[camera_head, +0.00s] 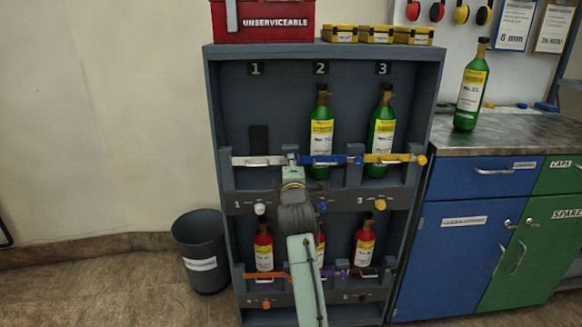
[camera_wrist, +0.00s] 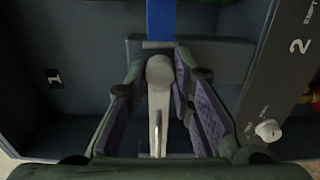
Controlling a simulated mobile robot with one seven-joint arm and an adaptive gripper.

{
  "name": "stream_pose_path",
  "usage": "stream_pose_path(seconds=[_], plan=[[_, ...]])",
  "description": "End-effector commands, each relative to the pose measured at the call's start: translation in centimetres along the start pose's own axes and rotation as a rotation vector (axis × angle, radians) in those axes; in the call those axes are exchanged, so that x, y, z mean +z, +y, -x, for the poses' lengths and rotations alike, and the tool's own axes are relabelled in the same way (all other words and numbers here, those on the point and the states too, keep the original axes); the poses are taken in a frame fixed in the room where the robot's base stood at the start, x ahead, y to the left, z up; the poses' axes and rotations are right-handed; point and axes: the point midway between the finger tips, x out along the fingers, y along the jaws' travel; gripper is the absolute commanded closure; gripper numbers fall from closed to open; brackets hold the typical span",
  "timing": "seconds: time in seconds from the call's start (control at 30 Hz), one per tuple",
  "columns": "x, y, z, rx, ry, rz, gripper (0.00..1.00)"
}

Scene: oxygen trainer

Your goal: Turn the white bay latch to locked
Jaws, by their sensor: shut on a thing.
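The white bay latch (camera_head: 258,161) is a white bar lying level across the front of bay 1 in the head view. Its right end is at my gripper (camera_head: 291,161), beside the left end of the blue latch (camera_head: 325,160). In the wrist view the white latch (camera_wrist: 158,95) runs between the two fingers of my gripper (camera_wrist: 158,88), which is shut on it. The blue bar (camera_wrist: 160,20) lies beyond its rounded end. My gripper and arm hide part of the rack below the latch.
Bay 1 holds no bottle. Green bottles (camera_head: 321,133) (camera_head: 381,136) stand in bays 2 and 3, the latter behind a yellow latch (camera_head: 396,158). A white knob (camera_head: 259,209) is below bay 1. Red bottles (camera_head: 263,250) stand lower. A bin (camera_head: 204,240) is at left.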

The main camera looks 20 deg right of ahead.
Motion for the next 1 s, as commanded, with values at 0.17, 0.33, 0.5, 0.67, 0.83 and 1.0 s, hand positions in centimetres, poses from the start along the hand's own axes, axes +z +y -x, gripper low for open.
stream_pose_path(seconds=[0.17, 0.33, 0.5, 0.67, 0.83, 1.0], plan=[[0.0, 0.0, 0.0, 0.001, 0.0, 0.0, 0.72], [0.0, 0.0, 0.0, 0.001, 0.0, 0.0, 0.61], [0.0, 0.0, 0.0, 0.0, 0.0, -0.001, 0.58], [0.0, 0.0, 0.1, 0.0, 0.0, -0.001, 0.58], [0.1, 0.0, 1.6, 0.001, -0.001, -0.002, 0.58], [0.0, -0.1, 5.2, 0.001, -0.001, -0.003, 0.58]])
